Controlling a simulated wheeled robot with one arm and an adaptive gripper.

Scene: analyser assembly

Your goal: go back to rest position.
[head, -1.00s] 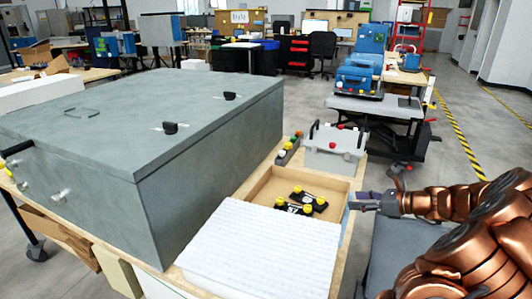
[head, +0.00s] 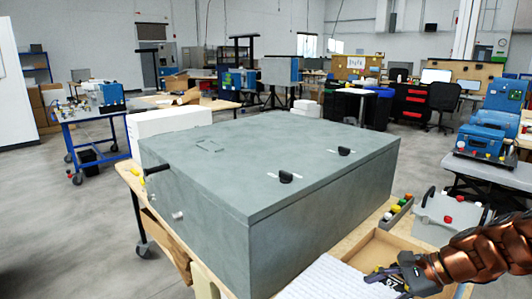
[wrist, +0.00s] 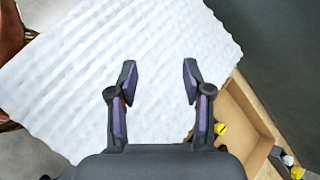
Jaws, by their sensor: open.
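My gripper (wrist: 158,85) is open and empty in the wrist view, with its two fingers apart over a white ribbed sheet (wrist: 110,60). In the head view my gripper (head: 378,277) is at the lower right, above the edge between the white sheet (head: 325,282) and the shallow wooden tray (head: 388,246). My copper-coloured arm reaches in from the right edge. The gap between the fingers and the sheet cannot be judged exactly.
A large grey box (head: 270,180) with black latches fills the table's middle. A small rack with coloured knobs (head: 397,212) and a grey-white case (head: 450,215) stand behind the tray. Yellow-topped parts (wrist: 220,128) show in the tray. A blue machine (head: 487,135) stands at the right.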

